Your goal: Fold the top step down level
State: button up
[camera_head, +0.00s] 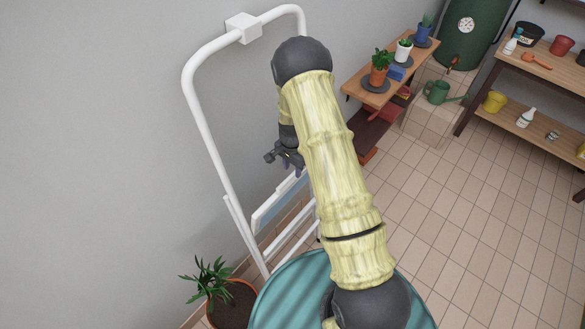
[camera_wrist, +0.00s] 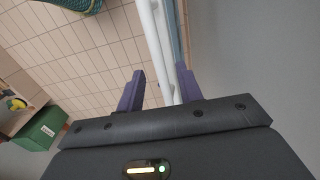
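The white tubular step ladder (camera_head: 208,130) stands against the grey wall. A flat pale blue panel with a white edge, which looks like the top step (camera_head: 277,203), is tilted steeply up along the frame. My gripper (camera_head: 285,158) is just above the panel's upper end, partly hidden by my arm. In the wrist view my gripper (camera_wrist: 160,70) is open, its two purple fingers apart. A white rail (camera_wrist: 155,40) runs between them in that view, and a thin blue-grey edge (camera_wrist: 175,38) passes by the right finger. I cannot tell whether a finger touches the panel.
A potted plant (camera_head: 228,300) stands at the ladder's foot. A rounded teal thing (camera_head: 285,290) lies below my arm. A wooden plant shelf (camera_head: 352,88) is behind to the right, with a workbench (camera_head: 545,80) farther right. The tiled floor (camera_head: 450,210) between is clear.

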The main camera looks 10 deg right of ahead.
jog(key=shift+f, duration=1.05)
grip_shut()
jog(key=shift+w, duration=0.1)
